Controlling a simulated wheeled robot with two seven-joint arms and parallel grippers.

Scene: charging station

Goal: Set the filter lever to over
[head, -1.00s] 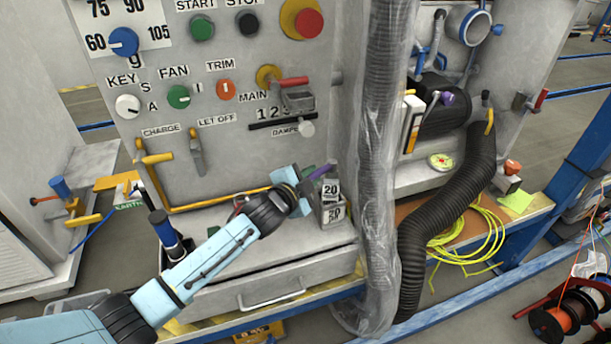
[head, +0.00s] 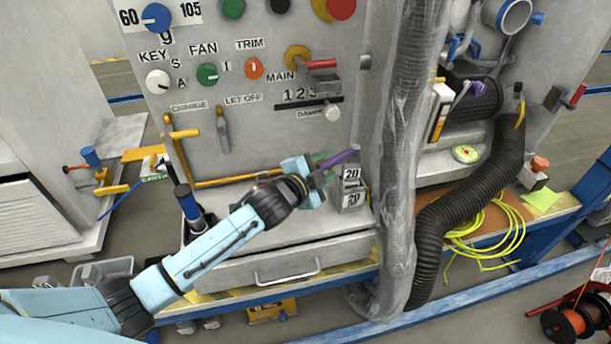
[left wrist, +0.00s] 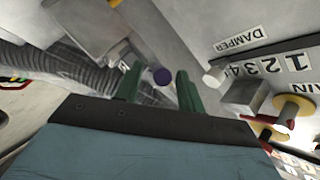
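No label reading filter is legible, so I cannot tell for sure which lever it names. A purple-handled bar (head: 340,158) slants up beside my left gripper (head: 324,168), above the lower ledge of the grey panel. In the left wrist view the round purple end (left wrist: 162,76) shows between the two green fingers (left wrist: 160,88). The fingers stand apart, with a visible gap on the left side of it, so the gripper looks open. The bar's base is hidden. Another purple handle (head: 460,93) is on the black cylinder at right. My right gripper is not in view.
Grey blocks marked 20 (head: 352,190) stand just right of the gripper. A plastic-wrapped vertical hose (head: 405,150) is close beyond them. The panel carries a damper slider (head: 332,113), a red-handled main lever (head: 318,64) and several knobs. A black ribbed hose (head: 470,180) curves at right.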

